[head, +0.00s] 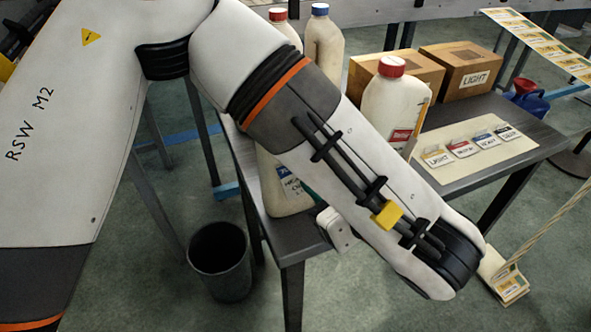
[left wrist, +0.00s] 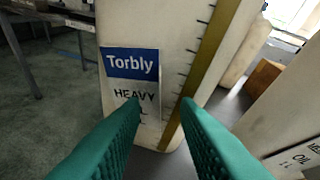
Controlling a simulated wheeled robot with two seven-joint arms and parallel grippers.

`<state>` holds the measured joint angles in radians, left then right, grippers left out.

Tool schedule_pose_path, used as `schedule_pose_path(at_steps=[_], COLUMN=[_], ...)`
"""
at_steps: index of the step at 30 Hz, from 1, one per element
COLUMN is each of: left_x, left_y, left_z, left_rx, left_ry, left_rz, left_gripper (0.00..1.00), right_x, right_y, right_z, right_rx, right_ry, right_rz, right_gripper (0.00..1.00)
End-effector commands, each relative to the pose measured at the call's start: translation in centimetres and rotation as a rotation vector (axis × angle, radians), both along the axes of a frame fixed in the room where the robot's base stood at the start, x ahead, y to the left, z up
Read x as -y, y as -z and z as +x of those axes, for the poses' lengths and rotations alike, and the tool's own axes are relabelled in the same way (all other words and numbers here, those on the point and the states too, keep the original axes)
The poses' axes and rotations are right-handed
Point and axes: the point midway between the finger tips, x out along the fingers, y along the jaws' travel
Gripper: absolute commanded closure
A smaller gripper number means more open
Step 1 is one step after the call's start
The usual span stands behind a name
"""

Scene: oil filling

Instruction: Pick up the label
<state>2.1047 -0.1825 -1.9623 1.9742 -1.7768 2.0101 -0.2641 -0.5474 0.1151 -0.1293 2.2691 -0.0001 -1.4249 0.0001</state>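Several small labels lie in a row on a pale mat (head: 500,155) on the table's right side: a yellow LIGHT label (head: 437,156), a red one (head: 462,148), a blue one (head: 485,140) and a black one (head: 507,132). My left gripper (left wrist: 160,108) is open in the left wrist view. Its green fingers point at a white jug (left wrist: 180,40) with a blue Torbly HEAVY OIL label (left wrist: 132,68); nothing is clearly held between them, and contact is unclear. In the head view my left arm hides most of this gripper. My right gripper is not in view.
A red-capped jug (head: 385,105) stands left of the mat, with two more jugs behind. Cardboard boxes (head: 462,70) stand at the back. A dark bin (head: 221,262) is on the floor left of the table (head: 480,180). A label sheet (head: 540,45) is at upper right.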

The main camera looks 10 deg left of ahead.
Motion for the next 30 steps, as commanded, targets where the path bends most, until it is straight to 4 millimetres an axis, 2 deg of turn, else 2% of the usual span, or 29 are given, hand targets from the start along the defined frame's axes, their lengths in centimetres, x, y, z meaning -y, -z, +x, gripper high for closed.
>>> schedule_pose_path(at_steps=[7, 12, 13, 25, 30], left_x=[-0.1, -0.1, -0.1, -0.1, -0.1], left_y=[0.2, 0.2, 0.2, 0.1, -0.8], left_z=[0.1, 0.1, 0.1, 0.1, 0.1], left_rx=[0.000, 0.000, 0.000, 0.000, 0.002], left_ry=[0.001, 0.001, 0.001, 0.001, 0.000], left_rz=[0.001, 0.000, 0.000, 0.000, -0.002], left_gripper=[0.72, 0.98, 1.00, 1.00, 1.00], right_x=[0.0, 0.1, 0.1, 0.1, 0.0], right_y=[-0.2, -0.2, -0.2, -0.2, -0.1], right_z=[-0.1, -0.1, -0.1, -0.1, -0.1], right_rx=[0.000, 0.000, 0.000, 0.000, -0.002], right_ry=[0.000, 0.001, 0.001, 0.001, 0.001], right_rz=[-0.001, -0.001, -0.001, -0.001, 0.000], right_gripper=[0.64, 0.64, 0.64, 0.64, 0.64])
